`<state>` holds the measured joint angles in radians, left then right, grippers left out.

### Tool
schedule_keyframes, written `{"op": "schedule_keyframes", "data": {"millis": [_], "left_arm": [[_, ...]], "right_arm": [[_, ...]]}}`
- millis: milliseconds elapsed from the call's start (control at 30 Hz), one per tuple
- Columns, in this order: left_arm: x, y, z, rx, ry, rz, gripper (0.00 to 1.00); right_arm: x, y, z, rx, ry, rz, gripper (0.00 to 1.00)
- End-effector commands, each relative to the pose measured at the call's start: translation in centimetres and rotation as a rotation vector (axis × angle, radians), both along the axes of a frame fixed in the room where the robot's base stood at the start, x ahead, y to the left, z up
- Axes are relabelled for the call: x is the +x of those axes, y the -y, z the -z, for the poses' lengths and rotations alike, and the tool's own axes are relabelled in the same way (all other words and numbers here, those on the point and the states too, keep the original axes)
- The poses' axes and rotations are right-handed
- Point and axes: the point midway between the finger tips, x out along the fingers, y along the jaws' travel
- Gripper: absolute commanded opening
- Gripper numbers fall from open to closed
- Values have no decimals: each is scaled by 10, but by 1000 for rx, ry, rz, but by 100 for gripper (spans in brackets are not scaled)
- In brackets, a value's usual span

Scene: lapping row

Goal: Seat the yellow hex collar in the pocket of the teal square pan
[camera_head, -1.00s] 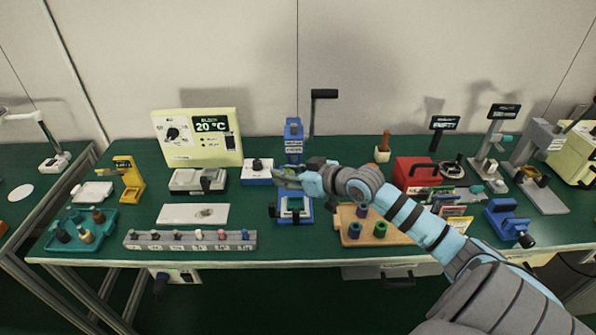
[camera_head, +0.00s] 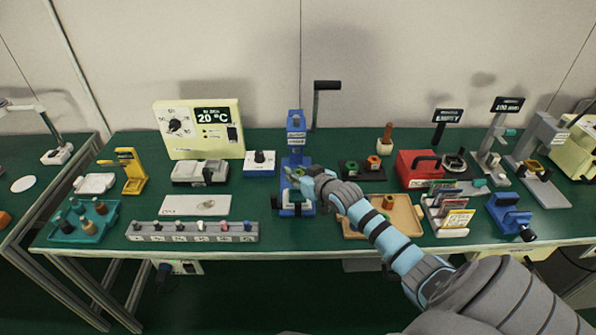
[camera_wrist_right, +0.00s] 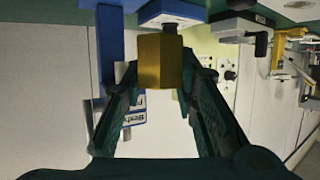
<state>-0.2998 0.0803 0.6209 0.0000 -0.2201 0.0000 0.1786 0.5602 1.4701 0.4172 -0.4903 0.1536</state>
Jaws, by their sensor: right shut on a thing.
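My right gripper (camera_head: 292,174) is shut on the yellow hex collar (camera_wrist_right: 160,62), which shows between the dark green fingers in the right wrist view. In the head view the collar is hidden or too small to make out. The gripper is at the blue press (camera_head: 297,126), over its base (camera_head: 284,202). In the wrist view a blue block with a pale face (camera_wrist_right: 172,12) shows just beyond the collar; whether they touch is unclear. My left gripper is not in view.
A black stand (camera_head: 362,172) with green and orange pieces and a wooden tray (camera_head: 408,218) are right of the press. A red box (camera_head: 415,170) stands beyond. Left are a grey peg rack (camera_head: 190,237) and a teal tray (camera_head: 84,239) with several bottles.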

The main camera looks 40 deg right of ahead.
Motion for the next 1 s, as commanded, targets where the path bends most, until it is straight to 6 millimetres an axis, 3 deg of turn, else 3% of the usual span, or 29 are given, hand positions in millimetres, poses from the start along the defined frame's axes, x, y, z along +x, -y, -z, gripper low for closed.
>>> {"op": "schedule_keyframes", "data": {"millis": [100,267,1000], "left_arm": [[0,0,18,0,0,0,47],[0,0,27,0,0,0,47],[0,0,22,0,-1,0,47]], "right_arm": [[0,0,22,1,-1,0,0],[0,0,35,1,0,0,0],[0,0,34,-1,0,0,0]]}}
